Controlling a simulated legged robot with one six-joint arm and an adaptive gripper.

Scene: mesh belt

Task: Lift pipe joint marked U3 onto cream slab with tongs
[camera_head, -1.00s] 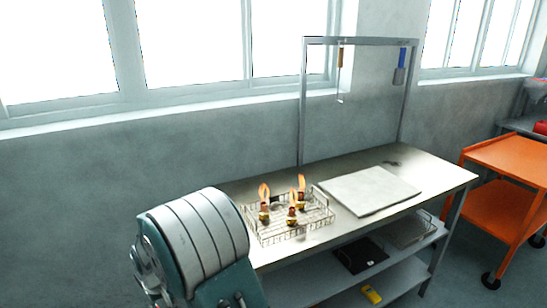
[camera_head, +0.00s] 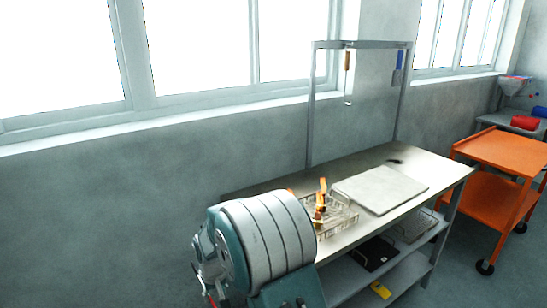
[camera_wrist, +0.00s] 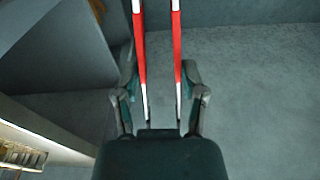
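The wire basket (camera_head: 343,222) stands on the metal table, partly hidden behind my arm. A brass-coloured pipe joint (camera_head: 319,214) with an orange upright piece shows in it; other joints are mostly hidden. No U3 mark is readable. The cream slab (camera_head: 380,189) lies flat and bare on the table, right of the basket. In the wrist view my gripper (camera_wrist: 161,82) has its fingers against the two red-and-white arms of the tongs (camera_wrist: 141,48), which run forward with a gap between them. The basket's edge also shows low left there (camera_wrist: 22,155). The tongs are over floor, away from the joints.
A metal frame (camera_head: 311,110) rises from the table's back, with a wood-handled tool (camera_head: 347,62) and a blue-handled tool (camera_head: 398,68) hanging. An orange cart (camera_head: 500,150) stands at right.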

